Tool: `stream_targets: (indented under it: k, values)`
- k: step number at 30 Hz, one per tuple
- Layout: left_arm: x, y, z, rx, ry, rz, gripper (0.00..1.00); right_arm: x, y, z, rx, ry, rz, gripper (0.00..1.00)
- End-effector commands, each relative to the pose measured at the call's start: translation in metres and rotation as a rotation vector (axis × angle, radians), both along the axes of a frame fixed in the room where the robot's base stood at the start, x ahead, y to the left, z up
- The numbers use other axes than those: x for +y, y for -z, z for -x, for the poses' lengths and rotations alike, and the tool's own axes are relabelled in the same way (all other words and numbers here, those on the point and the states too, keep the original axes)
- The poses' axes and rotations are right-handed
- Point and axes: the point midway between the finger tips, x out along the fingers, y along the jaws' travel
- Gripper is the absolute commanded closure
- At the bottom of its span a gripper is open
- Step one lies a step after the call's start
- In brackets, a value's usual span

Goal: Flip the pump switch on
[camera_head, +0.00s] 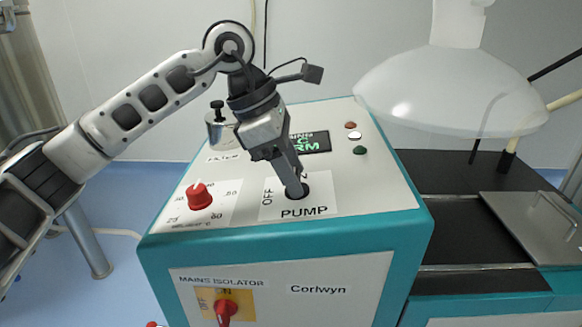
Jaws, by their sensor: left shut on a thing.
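The pump switch (298,192) is a dark round knob on a white plate on top of the teal and white cabinet, above the label PUMP. The word OFF shows to its left, and the end of another word shows partly hidden behind my gripper. My left gripper (294,188) comes down from above with its fingers shut on the switch. The fingers hide most of the knob, so I cannot tell which way it points. My right gripper is not in view.
A red temperature knob (199,196) sits left of the switch. A small display (311,142) and several coloured buttons lie behind it. A red mains isolator handle (226,311) is on the front panel. A translucent hood (449,92) hangs at the right above a dark bench.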

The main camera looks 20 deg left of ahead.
Motion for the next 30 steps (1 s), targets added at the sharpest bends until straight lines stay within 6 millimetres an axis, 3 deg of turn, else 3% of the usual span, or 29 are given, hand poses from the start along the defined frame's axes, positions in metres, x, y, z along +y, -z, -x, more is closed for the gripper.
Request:
stream_targets:
  k: [14,15,17,26,30]
  values:
    - [0.0,-0.001,0.0,-0.005,0.018,0.0,0.76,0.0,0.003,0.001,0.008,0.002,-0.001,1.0]
    - [0.0,-0.001,0.0,-0.006,0.017,-0.001,0.44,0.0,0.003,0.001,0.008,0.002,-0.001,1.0]
    - [0.0,-0.001,0.0,-0.006,0.017,-0.001,0.31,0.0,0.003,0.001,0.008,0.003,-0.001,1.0]
    - [0.001,-0.002,0.0,-0.004,0.015,0.0,0.31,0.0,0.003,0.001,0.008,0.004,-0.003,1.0]
    - [0.006,-0.014,0.001,-0.006,0.013,-0.001,0.31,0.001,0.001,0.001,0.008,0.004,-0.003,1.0]
